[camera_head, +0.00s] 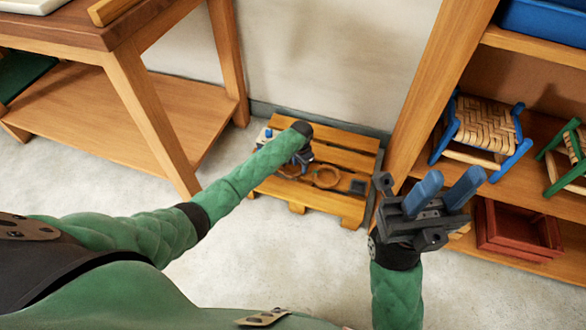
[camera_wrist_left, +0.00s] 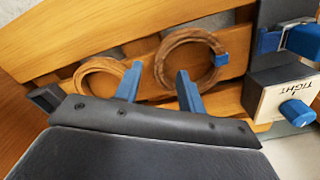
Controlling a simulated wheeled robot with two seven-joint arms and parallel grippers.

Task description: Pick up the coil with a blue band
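The coil with a blue band is a dark brown ring (camera_wrist_left: 168,62) lying on the slatted wooden pallet (camera_head: 345,158); its blue band (camera_wrist_left: 221,59) is on its right side in the left wrist view. In the head view a coil (camera_head: 290,173) shows partly behind my left gripper (camera_head: 299,160). My right gripper (camera_head: 455,175) is open and empty, away from the pallet.
A white box marked TIGHT with a blue knob (camera_wrist_left: 297,112) stands beside the coils. A workbench (camera_head: 140,100) stands left; a shelf with a woven stool (camera_head: 485,122) and red crate (camera_head: 518,230) stands right.

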